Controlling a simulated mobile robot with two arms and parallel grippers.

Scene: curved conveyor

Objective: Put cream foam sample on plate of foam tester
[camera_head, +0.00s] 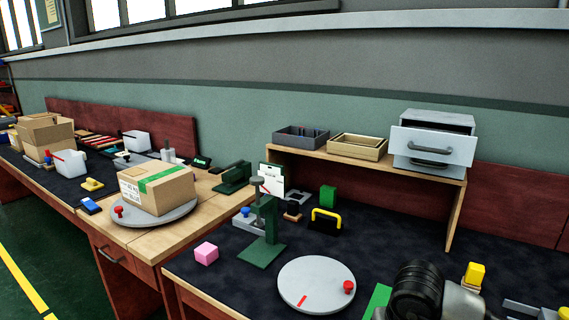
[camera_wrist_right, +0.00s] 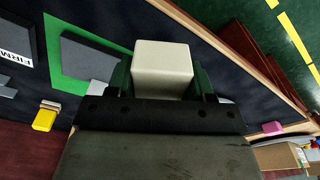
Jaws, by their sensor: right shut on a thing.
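In the right wrist view, my right gripper (camera_wrist_right: 163,88) is shut on the cream foam sample (camera_wrist_right: 163,66), a pale block held between the two dark green fingers. The sample does not show in the head view, where my right arm covers the lower right. A green upright stand (camera_head: 268,222) that looks like the foam tester is left of centre on the dark bench in the head view. It has a grey round head (camera_head: 258,180) on top and a flat green base plate (camera_head: 262,253), which is bare. My left gripper is in neither view.
A grey turntable (camera_head: 316,270) with a red knob lies right of the stand. A black block with a yellow handle (camera_head: 326,219) and a green block (camera_head: 328,196) stand behind. A yellow block (camera_head: 475,273) is at right. A shelf (camera_head: 361,163) spans the back.

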